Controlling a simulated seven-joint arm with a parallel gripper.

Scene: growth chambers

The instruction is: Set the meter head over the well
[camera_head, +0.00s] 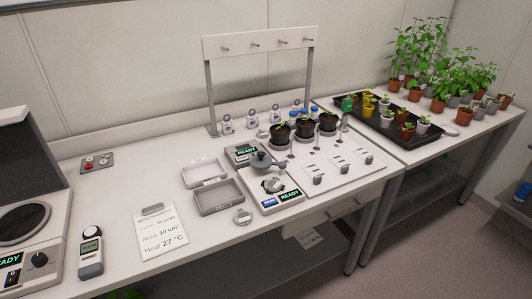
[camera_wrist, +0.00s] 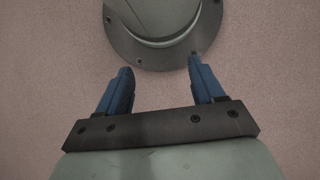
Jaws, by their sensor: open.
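A flat white instrument (camera_head: 262,201) stands on the bench, with a lit strip along its front and a round silvery well (camera_head: 274,185) on top. A dark grey round piece with an arm (camera_head: 264,161), which looks like the meter head, sits just behind the well, beside it and not over it. A READY display (camera_head: 243,150) stands behind this piece. In the wrist view my gripper (camera_wrist: 161,72) has two blue fingers spread apart with nothing between them. My gripper does not show in the head view, away from the instrument.
Two grey boxes (camera_head: 218,196) lie left of the instrument. Right of it is a white board (camera_head: 335,162) with potted plants and thin posts. A rack (camera_head: 260,43) stands behind. A clipboard (camera_head: 160,230) and handheld device (camera_head: 91,253) lie left.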

